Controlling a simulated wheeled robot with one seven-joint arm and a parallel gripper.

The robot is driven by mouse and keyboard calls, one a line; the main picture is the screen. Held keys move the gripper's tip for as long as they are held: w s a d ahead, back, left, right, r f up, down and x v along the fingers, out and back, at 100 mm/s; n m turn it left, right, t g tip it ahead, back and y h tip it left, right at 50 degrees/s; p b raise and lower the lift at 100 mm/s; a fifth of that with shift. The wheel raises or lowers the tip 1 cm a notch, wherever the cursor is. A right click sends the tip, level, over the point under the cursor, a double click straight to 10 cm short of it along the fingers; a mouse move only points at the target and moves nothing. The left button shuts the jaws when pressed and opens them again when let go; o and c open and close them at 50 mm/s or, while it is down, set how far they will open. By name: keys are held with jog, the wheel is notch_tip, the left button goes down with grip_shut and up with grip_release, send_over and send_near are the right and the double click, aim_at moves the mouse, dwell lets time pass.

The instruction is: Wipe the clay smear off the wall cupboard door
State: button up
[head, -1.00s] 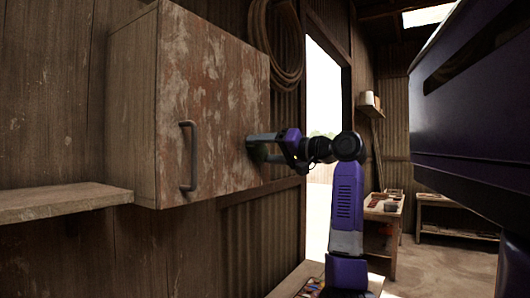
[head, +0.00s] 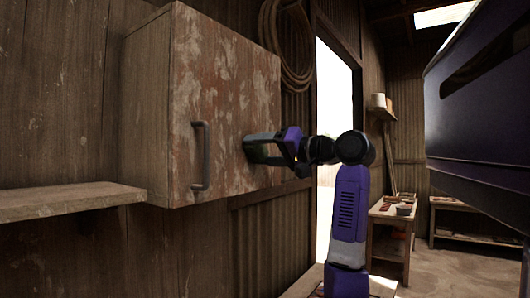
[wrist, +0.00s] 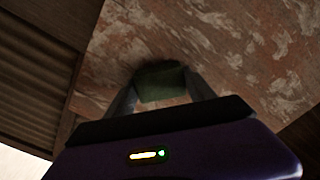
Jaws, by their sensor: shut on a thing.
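The wall cupboard door (head: 225,90) is shut and faces me at an angle. It is mottled with reddish-brown and pale, worn-looking patches; I cannot tell clearly which of them are the clay smear. A grey bar handle (head: 201,155) is on its left side. My gripper (head: 254,149) is at the right, lower part of the door, to the right of the handle. In the wrist view my gripper (wrist: 160,92) is shut on a dark green block (wrist: 160,80), which is at the door surface and seems to touch it. The surface behind the block is hidden.
A wooden shelf (head: 70,202) juts from the wall at lower left of the cupboard. A coiled rope (head: 288,45) hangs on its right, beside a bright doorway (head: 335,110). Work tables (head: 392,215) stand at the back right. A large purple panel fills the right edge.

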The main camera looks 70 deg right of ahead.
aim_at(240, 151)
jog(key=shift+w+a, duration=0.2)
jog(key=shift+a, duration=0.55)
jog(key=shift+w+a, duration=0.2)
jog(key=shift+a, duration=0.5)
jog(key=shift+w+a, duration=0.2)
jog(key=shift+a, duration=0.55)
jog(key=v, duration=0.6)
jog(key=shift+s+d, duration=0.15)
jog(key=shift+s, duration=0.05)
jog(key=v, duration=0.2)
jog(key=shift+s, duration=0.35)
jog(key=shift+f, duration=0.15)
